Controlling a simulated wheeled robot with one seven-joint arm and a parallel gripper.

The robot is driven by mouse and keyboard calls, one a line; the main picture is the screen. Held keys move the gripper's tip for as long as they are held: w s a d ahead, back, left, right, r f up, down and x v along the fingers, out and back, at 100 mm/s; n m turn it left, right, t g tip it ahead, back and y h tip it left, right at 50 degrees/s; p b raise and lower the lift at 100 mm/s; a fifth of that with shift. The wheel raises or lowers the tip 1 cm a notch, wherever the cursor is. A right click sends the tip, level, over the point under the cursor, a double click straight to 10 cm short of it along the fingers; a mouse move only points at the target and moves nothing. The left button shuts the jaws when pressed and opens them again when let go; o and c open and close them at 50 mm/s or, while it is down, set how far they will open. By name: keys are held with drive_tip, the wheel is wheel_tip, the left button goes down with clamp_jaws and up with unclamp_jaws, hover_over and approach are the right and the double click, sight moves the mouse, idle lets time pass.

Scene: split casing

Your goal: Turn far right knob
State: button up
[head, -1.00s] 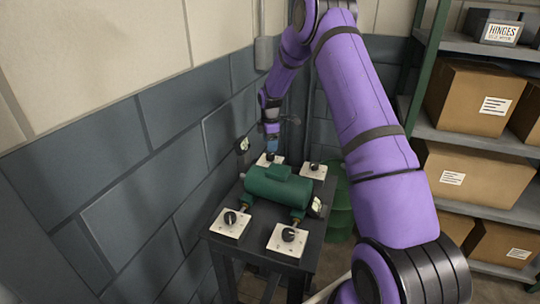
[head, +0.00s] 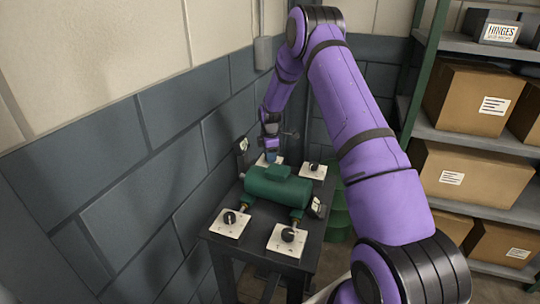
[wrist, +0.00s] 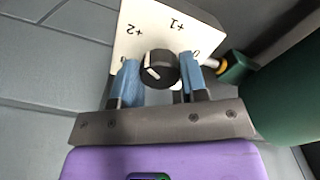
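The far right knob (head: 314,166) is dark and sits on a white plate behind the green casing (head: 278,188); nothing covers it in the head view. My gripper (head: 270,153) is over the far left plate, not the far right one, and hides the knob there. In the wrist view, my gripper (wrist: 162,78) is open, with one blue finger on each side of a black knob (wrist: 159,67) with a white pointer line. I cannot tell whether the fingers touch it. Its plate (wrist: 150,25) carries marks including +1 and +2.
Two more knobs, near left (head: 230,217) and near right (head: 288,235), sit on white plates on the dark table (head: 262,255). Small gauges stand beside the casing. A block wall is close on the left; a shelf with boxes (head: 475,100) stands right.

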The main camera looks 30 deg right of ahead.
drive_tip(key=shift+m, duration=0.4)
drive_tip(key=m, duration=0.4)
drive_tip(key=shift+m, duration=0.4)
drive_tip(key=m, duration=1.2)
drive_tip(key=shift+a+m, duration=0.1)
drive_tip(key=shift+m, duration=0.3)
drive_tip(key=m, duration=0.5)
drive_tip(key=shift+m, duration=0.3)
drive_tip(key=o, duration=0.9)
drive_tip(key=shift+o, duration=0.2)
drive_tip(key=shift+r, duration=0.1)
